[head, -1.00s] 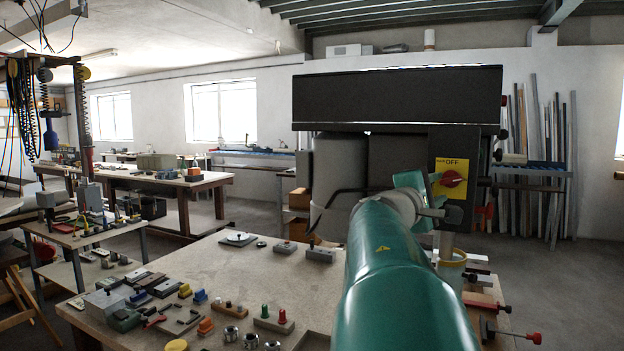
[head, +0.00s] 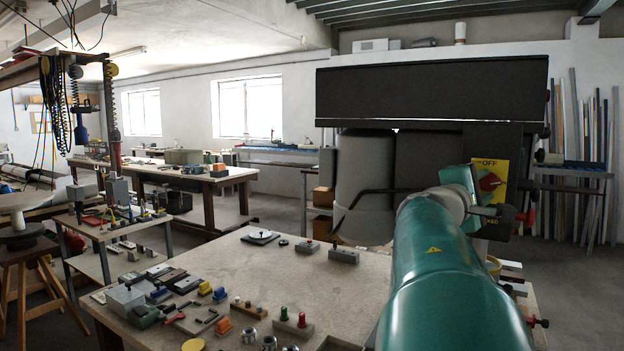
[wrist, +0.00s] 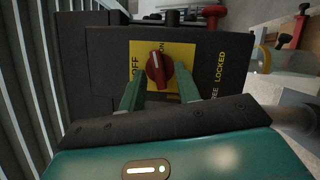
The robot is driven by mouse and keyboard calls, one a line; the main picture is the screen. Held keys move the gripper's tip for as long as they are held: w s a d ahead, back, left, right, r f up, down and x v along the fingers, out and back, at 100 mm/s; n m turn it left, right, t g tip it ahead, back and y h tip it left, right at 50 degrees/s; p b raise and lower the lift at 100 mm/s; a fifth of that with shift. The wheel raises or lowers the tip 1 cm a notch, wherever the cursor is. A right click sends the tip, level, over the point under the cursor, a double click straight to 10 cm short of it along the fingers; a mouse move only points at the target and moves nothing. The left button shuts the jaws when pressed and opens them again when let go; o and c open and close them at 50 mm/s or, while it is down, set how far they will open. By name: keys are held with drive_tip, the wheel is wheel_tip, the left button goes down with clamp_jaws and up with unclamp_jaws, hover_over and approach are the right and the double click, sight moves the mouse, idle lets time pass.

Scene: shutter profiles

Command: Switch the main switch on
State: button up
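The main switch is a red rotary knob (wrist: 160,70) on a yellow plate (wrist: 178,54) marked OFF, set in a dark housing. In the wrist view, the plate is turned sideways with OFF at the left; a pale mark on the knob points toward the top. In the head view, the knob (head: 490,183) shows just right of my gripper (head: 470,185). In the wrist view, my gripper (wrist: 160,82) is open, with one green finger on each side of the knob's lower part. Gaps show beside the knob; how deep the fingers reach is unclear.
A large dark machine (head: 430,95) stands behind my arm. The workbench (head: 270,275) to its left carries several small parts and fixtures. Red-tipped handles (head: 538,322) stick out at the lower right. Clear floor lies farther right.

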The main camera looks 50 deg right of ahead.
drive_tip(key=shift+d, duration=0.1)
drive_tip(key=shift+s+a+r, duration=0.1)
drive_tip(key=shift+a, duration=0.25)
drive_tip(key=c, duration=0.3)
drive_tip(key=shift+d, duration=0.2)
clamp_jaws()
drive_tip(key=shift+r+m+y, duration=0.15)
drive_tip(key=shift+m+y, duration=0.45)
drive_tip(key=shift+m, duration=1)
